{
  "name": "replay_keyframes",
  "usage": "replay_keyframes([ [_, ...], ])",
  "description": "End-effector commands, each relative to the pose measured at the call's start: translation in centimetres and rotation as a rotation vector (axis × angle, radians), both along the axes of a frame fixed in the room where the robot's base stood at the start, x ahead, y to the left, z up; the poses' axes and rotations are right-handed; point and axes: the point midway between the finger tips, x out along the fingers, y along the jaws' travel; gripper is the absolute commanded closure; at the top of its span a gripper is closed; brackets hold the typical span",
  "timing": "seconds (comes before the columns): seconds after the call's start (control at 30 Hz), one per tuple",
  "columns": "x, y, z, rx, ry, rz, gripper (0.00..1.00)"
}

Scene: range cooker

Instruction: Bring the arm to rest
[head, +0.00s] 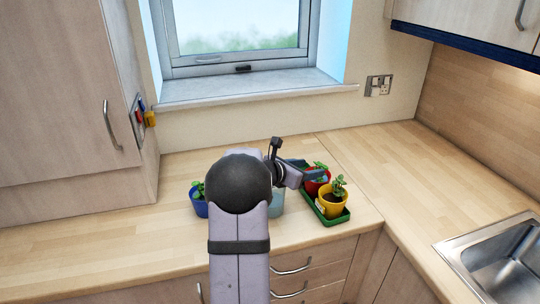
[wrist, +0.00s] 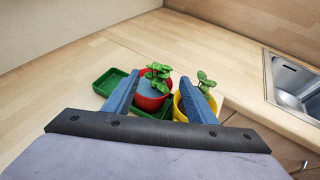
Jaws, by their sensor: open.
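My gripper (head: 308,171) is open and sits at a green tray of potted plants on the worktop. In the wrist view its two blue fingers (wrist: 159,77) stand apart, with a red pot (wrist: 150,102) and its seedling showing between them. The right finger partly covers a yellow pot (wrist: 179,112). I see nothing held; whether a finger touches a pot I cannot tell. In the head view the red pot (head: 313,188) is partly hidden by the gripper, and the yellow pot (head: 331,204) stands in front of it. My arm hides part of the worktop.
The green tray (head: 322,218) is near the worktop's front edge; its empty end (wrist: 106,84) shows in the wrist view. A blue pot (head: 199,207) and a pale blue container (head: 277,206) flank my arm. A sink (head: 500,255) lies right. The worktop (head: 385,160) behind is clear.

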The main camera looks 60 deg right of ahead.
Motion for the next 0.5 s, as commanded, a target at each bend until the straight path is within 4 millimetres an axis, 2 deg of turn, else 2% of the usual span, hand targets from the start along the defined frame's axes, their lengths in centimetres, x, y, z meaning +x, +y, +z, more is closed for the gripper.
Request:
replay_keyframes([
  [0.17,0.6,0.2,0.5,-0.007,-0.032,-0.004,0.49],
  [0.27,2.4,1.0,2.0,-0.022,-0.14,-0.02,0.49],
  [0.37,5.5,3.2,3.4,-0.02,-0.32,-0.048,0.49],
  [0.5,10.5,8.8,3.4,0.048,-0.599,-0.116,0.49],
])
